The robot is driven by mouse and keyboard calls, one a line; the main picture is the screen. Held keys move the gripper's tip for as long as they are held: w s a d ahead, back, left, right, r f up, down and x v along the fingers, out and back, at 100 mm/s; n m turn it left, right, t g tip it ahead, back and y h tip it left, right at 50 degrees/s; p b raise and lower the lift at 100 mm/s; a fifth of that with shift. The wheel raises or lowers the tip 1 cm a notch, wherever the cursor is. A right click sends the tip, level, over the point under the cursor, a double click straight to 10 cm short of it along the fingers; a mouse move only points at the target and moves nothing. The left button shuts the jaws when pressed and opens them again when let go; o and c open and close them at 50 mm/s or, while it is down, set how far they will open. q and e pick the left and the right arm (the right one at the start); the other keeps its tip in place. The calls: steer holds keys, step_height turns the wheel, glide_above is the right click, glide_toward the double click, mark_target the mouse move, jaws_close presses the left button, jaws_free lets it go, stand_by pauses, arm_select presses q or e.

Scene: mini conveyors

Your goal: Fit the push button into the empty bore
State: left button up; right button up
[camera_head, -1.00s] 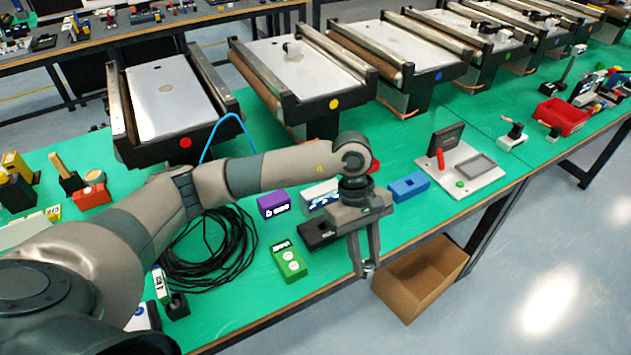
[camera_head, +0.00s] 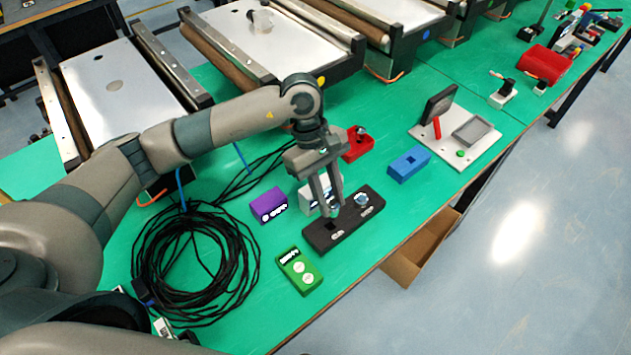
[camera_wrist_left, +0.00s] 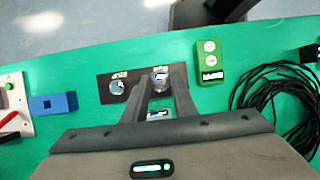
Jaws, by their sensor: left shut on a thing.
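The black control box (camera_head: 350,228) lies near the table's front edge. A silvery round button (camera_head: 362,199) sits in its right part. My left gripper (camera_head: 331,212) points down at the box's left part, where a dark opening shows beside the fingertips. In the left wrist view the fingers (camera_wrist_left: 160,82) are shut on a small silvery round piece, seemingly the push button (camera_wrist_left: 160,72). It is over the black box (camera_wrist_left: 105,90), whose other button (camera_wrist_left: 116,88) shows beside it. The fingers partly hide the bore, and I cannot tell whether the held button touches it. My right gripper is out of view.
A green box (camera_head: 299,271) stands in front, a purple box (camera_head: 268,205) to the left, and a white box (camera_head: 306,198) just behind the gripper. A blue block (camera_head: 408,165) and a grey plate (camera_head: 455,140) lie right. Black cable coils (camera_head: 195,260) lie left.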

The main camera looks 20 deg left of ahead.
arm_select(q)
steer(key=shift+a, duration=0.1)
stand_by(0.5)
steer(key=shift+f, duration=1.85)
steer(key=shift+f+b, duration=0.4)
steer(key=shift+b, duration=1.75)
stand_by(1.4)
steer(key=shift+f+b, duration=0.95)
steer(key=shift+b, duration=0.15)
stand_by(0.6)
steer(key=shift+f, duration=0.15)
